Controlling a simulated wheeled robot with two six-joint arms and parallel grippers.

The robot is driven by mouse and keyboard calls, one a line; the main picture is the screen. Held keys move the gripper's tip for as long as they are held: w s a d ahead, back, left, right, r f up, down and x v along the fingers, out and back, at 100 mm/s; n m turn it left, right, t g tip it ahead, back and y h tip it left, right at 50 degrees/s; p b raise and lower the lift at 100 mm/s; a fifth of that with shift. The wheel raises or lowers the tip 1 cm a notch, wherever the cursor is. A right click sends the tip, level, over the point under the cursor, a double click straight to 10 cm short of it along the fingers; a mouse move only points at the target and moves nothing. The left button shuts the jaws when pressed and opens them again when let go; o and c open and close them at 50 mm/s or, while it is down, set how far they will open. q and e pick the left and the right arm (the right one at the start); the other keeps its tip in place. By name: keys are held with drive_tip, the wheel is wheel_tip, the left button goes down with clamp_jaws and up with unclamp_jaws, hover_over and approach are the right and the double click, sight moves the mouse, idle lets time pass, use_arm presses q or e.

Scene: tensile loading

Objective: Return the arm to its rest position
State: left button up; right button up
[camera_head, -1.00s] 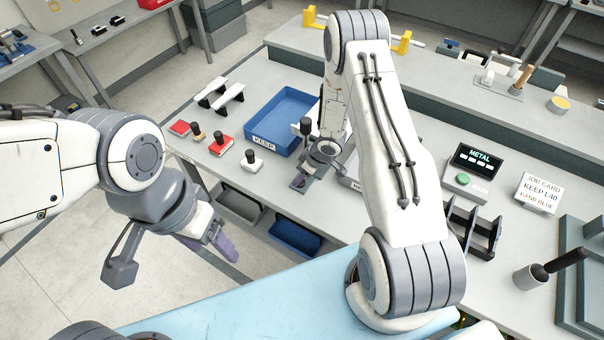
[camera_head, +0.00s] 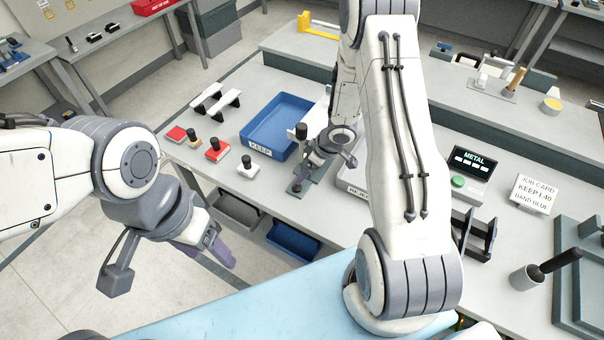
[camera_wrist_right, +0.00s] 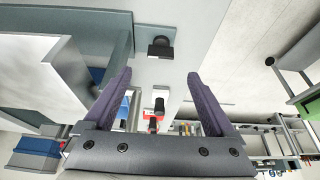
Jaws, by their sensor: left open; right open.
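My left gripper (camera_head: 222,252) hangs at the left in the head view, over the floor in front of the bench, with its purple fingers apart and empty. My right arm reaches over the bench, and its wrist (camera_head: 335,143) is above the grey-green plate (camera_head: 318,178). Its fingers are hard to make out there. In the right wrist view, my right gripper (camera_wrist_right: 158,78) is open, with nothing held between its purple fingers. A small dark-topped piece (camera_wrist_right: 160,46) stands at the plate's edge beyond the fingertips; it also shows in the head view (camera_head: 296,187).
A blue KEEP tray (camera_head: 262,140) lies left of my right wrist. Stamp-like pieces on red and white bases (camera_head: 217,150) stand along the bench's left side. A METAL display (camera_head: 474,160), a job card (camera_head: 535,194) and a black rack (camera_head: 478,235) are at the right.

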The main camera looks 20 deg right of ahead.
drive_tip(key=shift+v, duration=1.1)
wheel_tip(320, 180, up, 10)
drive_tip(key=s+m+h, duration=0.1)
drive_tip(key=m+h, duration=0.2)
drive_tip(key=m, duration=0.1)
drive_tip(key=s+a+r+m, duration=0.35)
drive_tip(key=s+r, duration=0.35)
drive_tip(key=s, duration=0.3)
drive_tip(key=s+a+f+n+g+y+b, duration=0.1)
drive_tip(key=s+a+f+n+g+b, duration=0.2)
drive_tip(key=s+a+n+b, duration=0.4)
drive_tip(key=s+a+f+b, duration=0.1)
drive_tip(key=s+a+b, duration=0.2)
drive_tip(key=s+a, duration=0.5)
drive_tip(key=shift+g, duration=0.3)
